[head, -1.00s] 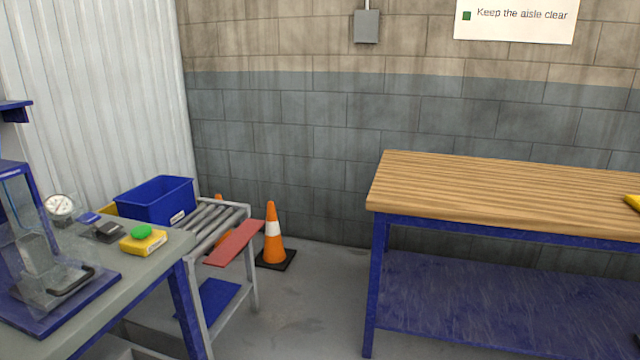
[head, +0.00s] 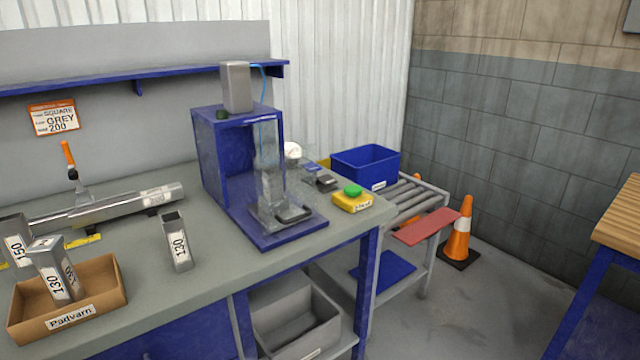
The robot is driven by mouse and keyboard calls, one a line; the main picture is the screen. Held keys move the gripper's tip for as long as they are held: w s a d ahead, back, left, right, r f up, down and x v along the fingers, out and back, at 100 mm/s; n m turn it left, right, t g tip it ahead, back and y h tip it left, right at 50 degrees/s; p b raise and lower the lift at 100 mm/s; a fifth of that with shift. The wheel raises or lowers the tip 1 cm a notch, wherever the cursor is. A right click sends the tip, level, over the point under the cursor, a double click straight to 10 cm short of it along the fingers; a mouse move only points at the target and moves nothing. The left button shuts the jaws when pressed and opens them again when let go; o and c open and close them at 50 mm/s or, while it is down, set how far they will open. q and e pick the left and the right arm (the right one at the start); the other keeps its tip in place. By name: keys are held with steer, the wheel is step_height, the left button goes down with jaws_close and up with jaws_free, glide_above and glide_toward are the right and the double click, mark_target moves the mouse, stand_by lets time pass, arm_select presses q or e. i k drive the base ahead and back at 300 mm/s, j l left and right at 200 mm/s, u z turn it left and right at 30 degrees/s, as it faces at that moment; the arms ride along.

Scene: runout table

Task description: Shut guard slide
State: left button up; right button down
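The blue press (head: 212,160) stands on the grey bench, with a grey block (head: 236,87) on its top. A clear guard slide (head: 268,165) shows at its front right side, with a dark handle (head: 293,214) low down near the blue base plate (head: 265,236). The guard is see-through, so I cannot tell exactly how far it is open or shut. Neither of my grippers is in view.
A yellow box with a green button (head: 353,199) sits right of the press. A cardboard box (head: 95,321) with grey tubes and a lone tube (head: 177,242) stand to the left. A roller stand (head: 425,195), a cone (head: 459,230) and a wooden table (head: 622,222) are to the right.

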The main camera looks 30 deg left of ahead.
mark_target(264, 211)
steer(key=u, duration=1.2)
